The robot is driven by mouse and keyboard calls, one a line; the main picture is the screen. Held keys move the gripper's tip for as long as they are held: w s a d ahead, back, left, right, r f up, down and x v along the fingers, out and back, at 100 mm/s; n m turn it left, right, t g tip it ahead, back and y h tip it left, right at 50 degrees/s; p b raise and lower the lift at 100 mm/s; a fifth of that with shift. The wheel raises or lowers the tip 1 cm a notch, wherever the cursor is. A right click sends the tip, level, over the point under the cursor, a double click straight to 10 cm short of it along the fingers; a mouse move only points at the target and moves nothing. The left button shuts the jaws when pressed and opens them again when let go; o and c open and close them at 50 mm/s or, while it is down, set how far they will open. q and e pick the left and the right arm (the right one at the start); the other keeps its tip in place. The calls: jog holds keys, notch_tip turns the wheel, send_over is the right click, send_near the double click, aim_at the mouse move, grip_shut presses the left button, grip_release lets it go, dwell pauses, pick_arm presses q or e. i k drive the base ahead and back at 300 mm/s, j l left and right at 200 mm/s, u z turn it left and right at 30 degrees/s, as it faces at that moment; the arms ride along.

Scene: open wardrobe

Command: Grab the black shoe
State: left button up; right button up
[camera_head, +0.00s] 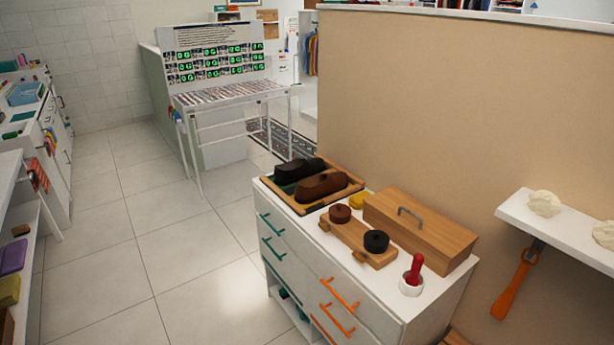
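A black shoe-shaped item (298,169) lies in a wooden tray (309,206) on top of a white cabinet (392,306). A similar brown item (321,185) lies beside it, on the nearer side, and partly covers it. I cannot tell from here whether these are shoes or brushes. Neither of my grippers shows in the head view.
On the cabinet, a wooden box with a handle (421,228), a wooden stand with round pieces (357,238) and a red-handled item in a white cup (412,275) stand right of the tray. A tan partition (430,110) rises behind. The tiled floor (190,245) at left is clear.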

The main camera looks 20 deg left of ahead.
aim_at(289, 174)
jog(key=i+j+u, duration=0.2)
jog(key=j, duration=0.2)
jog(key=i+j+u, duration=0.2)
jog(key=j, duration=0.15)
jog(key=i+j+u, duration=0.35)
jog(key=u, duration=0.15)
jog(key=i+j+u, duration=0.7)
jog(key=i, duration=0.5)
jog(key=i+u, duration=0.2)
jog(key=i, duration=0.5)
jog(key=i+z, duration=0.4)
jog(key=i+j+z, duration=0.15)
jog(key=i+z, duration=0.25)
jog(key=i+j+z, duration=0.2)
jog(key=z, duration=0.2)
jog(key=i+j+z, duration=0.1)
jog(key=z, duration=0.35)
jog(key=i+j+z, duration=0.2)
jog(key=z, duration=0.3)
jog(key=i+j+z, duration=0.25)
jog(key=z, duration=0.2)
jog(key=i+j+z, duration=0.15)
jog(key=z, duration=0.25)
jog(key=i+j+z, duration=0.1)
jog(key=j+z, duration=0.5)
jog(key=z, duration=0.15)
jog(key=i, duration=0.05)
